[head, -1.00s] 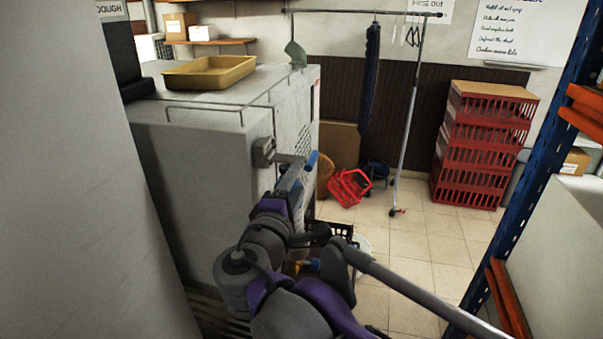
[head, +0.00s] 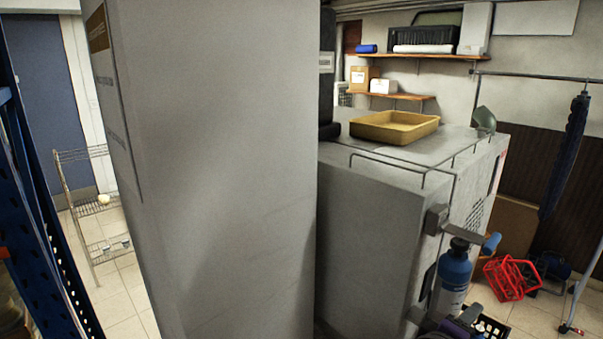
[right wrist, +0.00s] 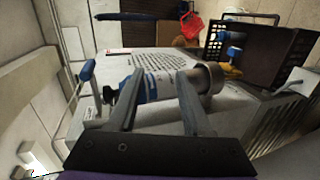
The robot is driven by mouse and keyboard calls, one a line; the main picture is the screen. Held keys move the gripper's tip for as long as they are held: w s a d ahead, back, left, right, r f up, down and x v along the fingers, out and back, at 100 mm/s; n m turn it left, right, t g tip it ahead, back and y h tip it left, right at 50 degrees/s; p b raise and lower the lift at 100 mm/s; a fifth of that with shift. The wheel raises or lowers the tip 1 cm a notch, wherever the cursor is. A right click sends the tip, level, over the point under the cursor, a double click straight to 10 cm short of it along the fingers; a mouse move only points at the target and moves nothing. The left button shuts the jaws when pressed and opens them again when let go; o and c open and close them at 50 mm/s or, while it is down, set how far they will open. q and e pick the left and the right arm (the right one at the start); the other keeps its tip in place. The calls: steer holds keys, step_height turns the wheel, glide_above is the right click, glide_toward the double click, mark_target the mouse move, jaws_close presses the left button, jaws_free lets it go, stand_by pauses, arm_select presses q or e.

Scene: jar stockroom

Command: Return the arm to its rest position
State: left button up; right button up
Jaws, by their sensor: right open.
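My right gripper shows at the lower right of the head view (head: 440,322), partly cut off by the bottom edge. In the right wrist view its two grey fingers (right wrist: 160,78) are spread open. A bottle with a blue top and a pale body (head: 455,272) stands upright against the grey machine's side in the head view. In the right wrist view the bottle (right wrist: 157,88) lies across the picture behind and between the open fingers; I cannot tell whether they touch it. My left gripper is not in view.
A tall grey panel (head: 220,170) fills the centre left. The grey machine (head: 375,240) with a yellow tray (head: 394,127) on top stands right of it. A dark crate (right wrist: 262,55), a red basket (head: 508,279) and a hanging rail (head: 530,77) are close by.

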steer(key=s+a+f+m+g+y, duration=0.1)
steer(key=s+a+f+m+y, duration=0.1)
steer(key=f, duration=0.6)
steer(key=s+a+f+m+g+y, duration=0.1)
steer(key=s+a+f+m+y, duration=0.2)
steer(key=s+a+f+y, duration=0.2)
steer(key=s+a+f+m+g+y, duration=0.1)
steer(key=s+a+f+m+y, duration=0.1)
steer(key=f, duration=1)
steer(key=s+a+y, duration=0.1)
steer(key=a+y, duration=0.1)
steer(key=a, duration=0.1)
steer(key=shift+s+y, duration=0.3)
steer(key=shift+s, duration=0.1)
steer(key=shift+d, duration=0.1)
